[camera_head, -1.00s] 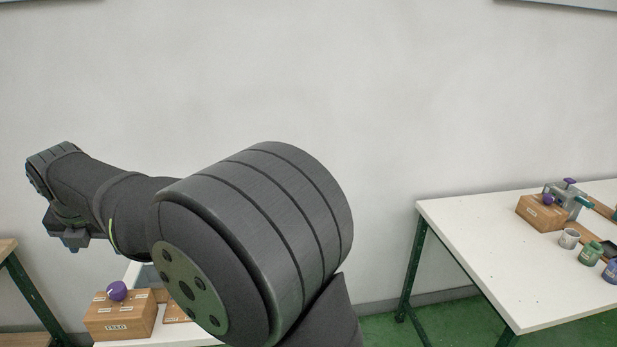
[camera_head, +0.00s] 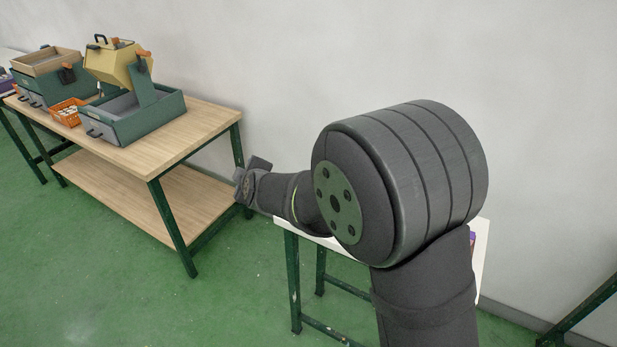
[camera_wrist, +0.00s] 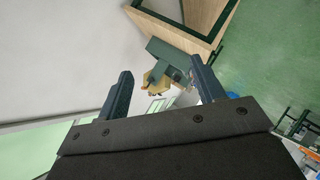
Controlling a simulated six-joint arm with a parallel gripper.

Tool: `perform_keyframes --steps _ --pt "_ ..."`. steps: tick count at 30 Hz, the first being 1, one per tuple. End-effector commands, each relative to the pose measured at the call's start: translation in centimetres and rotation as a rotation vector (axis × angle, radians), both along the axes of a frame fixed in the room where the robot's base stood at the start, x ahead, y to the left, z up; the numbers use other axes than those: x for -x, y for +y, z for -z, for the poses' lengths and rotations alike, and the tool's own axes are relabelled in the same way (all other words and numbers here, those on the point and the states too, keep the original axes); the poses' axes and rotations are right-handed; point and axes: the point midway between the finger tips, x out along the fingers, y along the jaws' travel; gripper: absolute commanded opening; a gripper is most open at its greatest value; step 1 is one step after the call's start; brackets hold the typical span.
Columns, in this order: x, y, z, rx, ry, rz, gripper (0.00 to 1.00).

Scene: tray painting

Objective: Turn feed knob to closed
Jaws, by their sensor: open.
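The feed knob cannot be made out in either current view. The white table (camera_head: 482,262) shows only in part, at its edges behind my arm in the head view, and most of its top is covered. My gripper (camera_wrist: 161,65) is open in the wrist view, with its two dark fingers apart and nothing held between them. In the head view my wrist end reaches left past the white table's left edge, and the fingers are not clear there.
A wooden bench (camera_head: 178,150) stands to the left. It holds a dark green box (camera_head: 135,122) with a tilted yellow container (camera_head: 112,65), an orange basket (camera_head: 67,112) and another green box (camera_head: 33,85). Green floor (camera_head: 110,260) lies open in front.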

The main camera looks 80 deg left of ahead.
Motion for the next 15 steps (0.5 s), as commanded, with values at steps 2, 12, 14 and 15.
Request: perform_keyframes --steps 2,12,14,15 --pt "0.0 -0.7 1.5 -0.042 0.125 0.12 0.62" --pt "-4.3 -6.3 5.6 -0.335 0.593 0.624 0.62" --pt "-5.3 -7.7 5.9 -0.399 0.65 0.69 0.62" --pt "-5.9 -8.6 6.1 -0.441 0.683 0.726 0.62"
